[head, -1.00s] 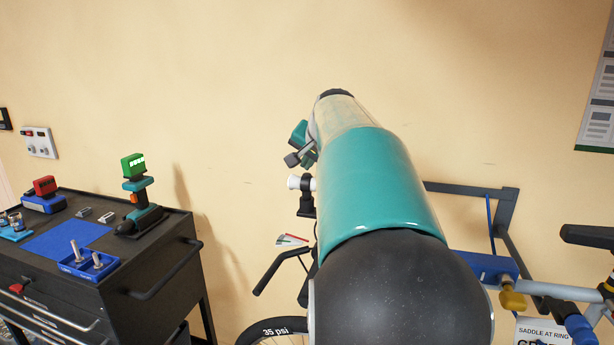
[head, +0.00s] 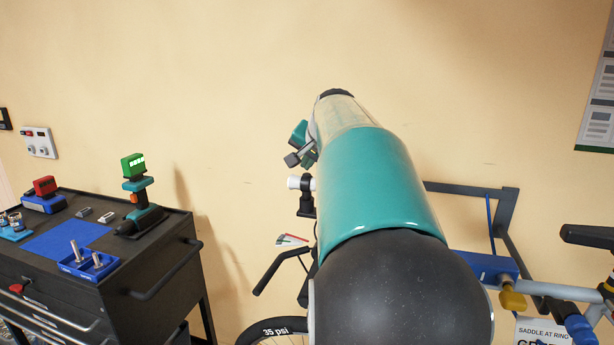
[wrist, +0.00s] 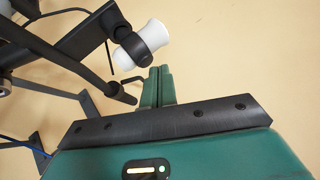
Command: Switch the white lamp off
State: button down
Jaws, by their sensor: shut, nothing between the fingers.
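The white lamp (head: 296,182) is a small white cylinder in a black clamp on the bicycle's handlebar, just left of my arm in the head view. In the wrist view the lamp (wrist: 155,33) shows its flared white end, with the black clamp ring around its middle. I cannot tell whether it is lit. My gripper (wrist: 159,72) is shut and empty, its green fingertips close to the lamp in the wrist view, with a small gap in the picture. In the head view my gripper (head: 301,158) shows just above the lamp, partly hidden by my arm.
A grey wall bracket (head: 505,212) and a blue clamp (head: 485,266) are at the right. The wall above the lamp is bare.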

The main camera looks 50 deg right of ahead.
dwell(0.4)
jog(key=shift+f, duration=0.45)
dwell(0.3)
jog(key=shift+r, duration=0.45)
jog(key=shift+r, duration=0.1)
notch_tip(320, 180, up, 6)
jog(key=shift+f, duration=0.1)
dwell(0.7)
